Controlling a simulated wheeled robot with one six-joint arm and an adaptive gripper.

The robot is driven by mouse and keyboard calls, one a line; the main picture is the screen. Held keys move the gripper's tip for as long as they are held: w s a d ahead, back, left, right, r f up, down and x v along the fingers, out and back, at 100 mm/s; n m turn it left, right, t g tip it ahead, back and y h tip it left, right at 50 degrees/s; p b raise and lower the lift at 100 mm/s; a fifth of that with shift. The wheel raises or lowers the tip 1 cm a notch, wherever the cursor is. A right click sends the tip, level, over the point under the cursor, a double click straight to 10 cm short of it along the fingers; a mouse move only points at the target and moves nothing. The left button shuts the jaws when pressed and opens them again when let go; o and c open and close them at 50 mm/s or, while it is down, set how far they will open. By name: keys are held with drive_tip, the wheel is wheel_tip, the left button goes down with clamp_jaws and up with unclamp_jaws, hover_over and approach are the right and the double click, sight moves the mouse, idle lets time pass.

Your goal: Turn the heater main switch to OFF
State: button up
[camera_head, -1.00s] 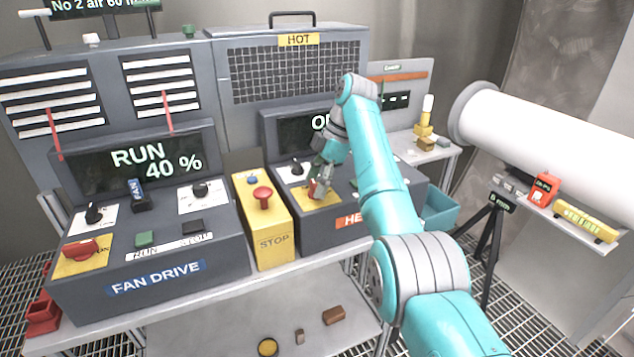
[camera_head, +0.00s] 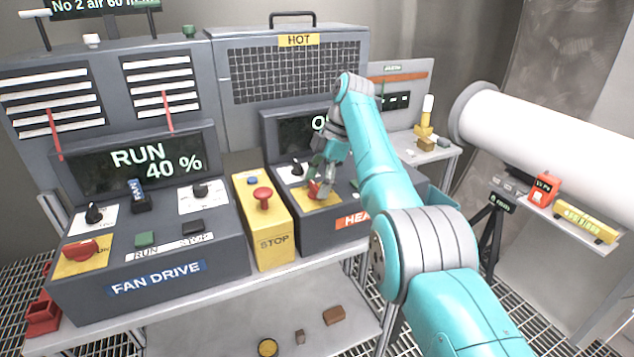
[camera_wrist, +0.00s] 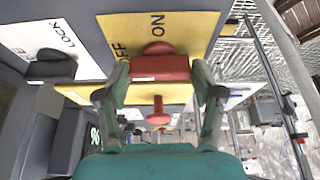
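The heater main switch is a red knob (camera_wrist: 160,68) on a yellow plate marked OFF and ON. Its stem end lies toward ON in the wrist view. In the head view the red knob (camera_head: 314,188) is partly hidden by my gripper (camera_head: 322,183) at the heater box (camera_head: 322,238). In the wrist view my gripper (camera_wrist: 160,70) has one finger at each end of the red knob. No clear gap shows on either side, and the fingers look closed on it.
A yellow stop box (camera_head: 265,225) with a red button stands close on the left, then the fan drive box (camera_head: 150,270). A black LOCK switch (camera_wrist: 50,66) is beside the heater switch.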

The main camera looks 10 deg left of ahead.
drive_tip(key=shift+o, duration=1.2)
